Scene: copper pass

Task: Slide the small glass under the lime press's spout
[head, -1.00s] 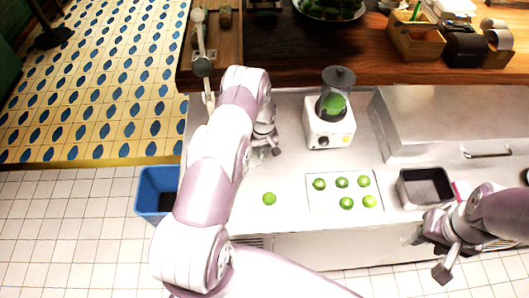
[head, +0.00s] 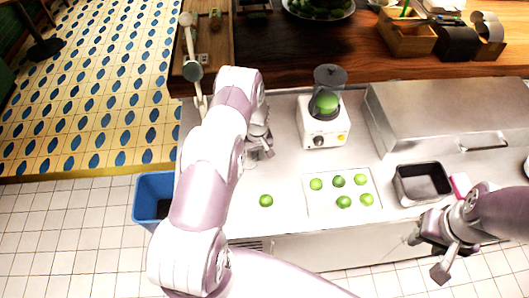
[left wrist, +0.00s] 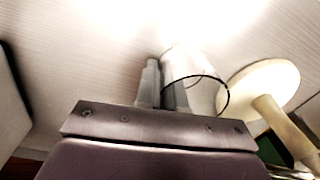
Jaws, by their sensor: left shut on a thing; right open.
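My left gripper (head: 262,148) is low over the steel counter, left of the white machine. In the left wrist view its fingers (left wrist: 163,92) are shut at a pale, see-through small glass (left wrist: 198,78) with a dark rim line. A cream disc and post (left wrist: 262,85), perhaps part of the press, is right of the glass; no spout can be made out. My right gripper (head: 426,255) is open and empty at the counter's front.
A dark metal pan (head: 422,184), a steel box (head: 440,115) and a blue bin (head: 152,187) are around.

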